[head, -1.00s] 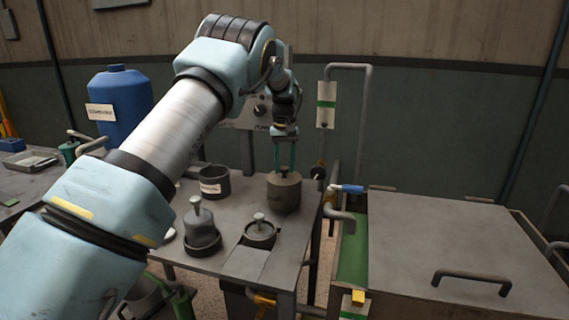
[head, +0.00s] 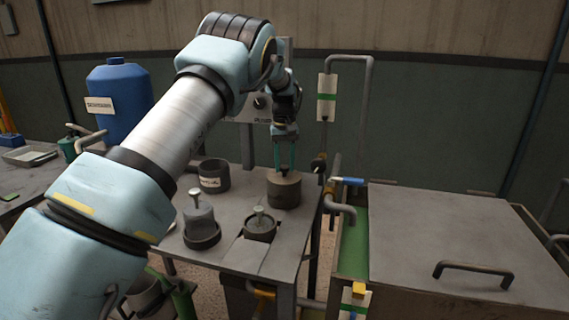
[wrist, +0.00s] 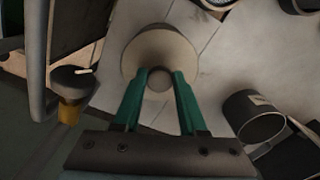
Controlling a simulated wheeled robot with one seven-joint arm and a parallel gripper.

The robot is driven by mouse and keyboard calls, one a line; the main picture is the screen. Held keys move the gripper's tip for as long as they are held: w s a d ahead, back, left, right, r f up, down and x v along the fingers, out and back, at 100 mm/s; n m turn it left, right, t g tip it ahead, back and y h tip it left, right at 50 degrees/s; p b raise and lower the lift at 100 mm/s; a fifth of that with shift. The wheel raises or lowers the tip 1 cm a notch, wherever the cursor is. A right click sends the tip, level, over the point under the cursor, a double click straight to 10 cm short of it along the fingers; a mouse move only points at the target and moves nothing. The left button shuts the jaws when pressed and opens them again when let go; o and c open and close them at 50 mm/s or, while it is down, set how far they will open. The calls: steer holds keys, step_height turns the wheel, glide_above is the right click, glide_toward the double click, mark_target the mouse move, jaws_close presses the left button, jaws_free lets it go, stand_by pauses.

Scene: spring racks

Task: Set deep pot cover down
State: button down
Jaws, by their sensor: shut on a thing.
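The deep pot cover is a dark grey, round, deep piece (head: 284,191) at the right rear of the metal table. Its round top (wrist: 160,50) with a central knob shows in the wrist view. My gripper (head: 284,168) is above it, with its green fingers pointing down. In the wrist view the fingers (wrist: 159,76) are closed on the knob. The cover looks upright and at or very near the table top. Its underside is hidden, so I cannot tell whether it touches the table or something under it.
An open dark pot with a label (head: 213,177) stands to the left. A knobbed weight-like piece in a dark ring (head: 201,228) and a low round pot with a knob (head: 260,226) are in front. A large lidded bin (head: 455,235) stands to the right of the table.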

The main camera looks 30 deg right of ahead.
steer(key=shift+f, duration=0.15)
steer(key=shift+c, duration=1.9)
jaws_free()
steer(key=shift+f, duration=0.1)
step_height(320, 180, up, 11)
steer(key=b, duration=0.2)
steer(key=shift+a+b, duration=0.15)
steer(key=shift+b, duration=0.25)
